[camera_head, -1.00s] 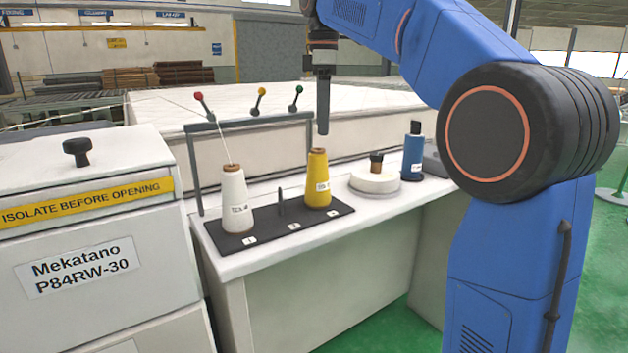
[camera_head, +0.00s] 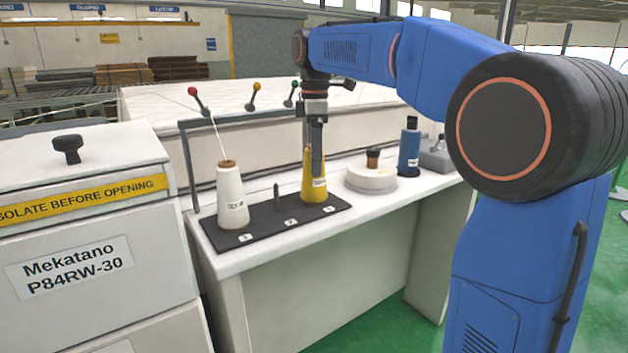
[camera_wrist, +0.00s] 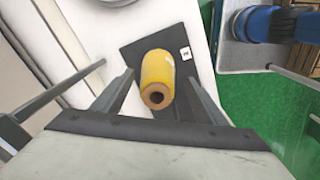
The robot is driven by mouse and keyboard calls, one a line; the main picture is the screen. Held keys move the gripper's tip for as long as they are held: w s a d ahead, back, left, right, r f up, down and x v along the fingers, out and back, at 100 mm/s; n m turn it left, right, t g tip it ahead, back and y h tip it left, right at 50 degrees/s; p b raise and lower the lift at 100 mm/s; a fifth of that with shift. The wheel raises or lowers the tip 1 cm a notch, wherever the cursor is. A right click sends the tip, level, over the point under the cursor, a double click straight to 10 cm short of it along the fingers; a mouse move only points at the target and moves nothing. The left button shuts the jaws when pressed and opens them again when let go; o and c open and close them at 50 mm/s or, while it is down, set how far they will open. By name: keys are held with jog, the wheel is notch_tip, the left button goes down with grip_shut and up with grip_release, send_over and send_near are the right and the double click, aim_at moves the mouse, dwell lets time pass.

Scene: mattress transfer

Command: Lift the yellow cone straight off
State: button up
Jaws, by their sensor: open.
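The yellow cone (camera_head: 309,190) stands upright at the right end of the black board (camera_head: 262,231), at the position marked 3. My gripper (camera_head: 317,172) is over it, pointing down, with a finger in front of the cone's upper part in the head view. In the wrist view the yellow cone (camera_wrist: 157,74) lies between the two spread fingers of my gripper (camera_wrist: 160,95), its brown top with a dark hole facing the camera. A gap shows on each side of the cone, so the jaws are open.
A white cone (camera_head: 232,195) with a thread stands at position 1. A short dark peg (camera_head: 276,194) stands at position 2. A round white item (camera_head: 371,179) and a blue bottle (camera_head: 409,150) stand to the right. A grey frame (camera_head: 183,160) with coloured-ball guides rises behind.

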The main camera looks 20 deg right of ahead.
jog(key=shift+w+f, duration=0.15)
jog(key=shift+f, duration=2.6)
jog(key=shift+c, duration=0.6)
jog(key=c, duration=1.2)
jog(key=shift+r, duration=5.05)
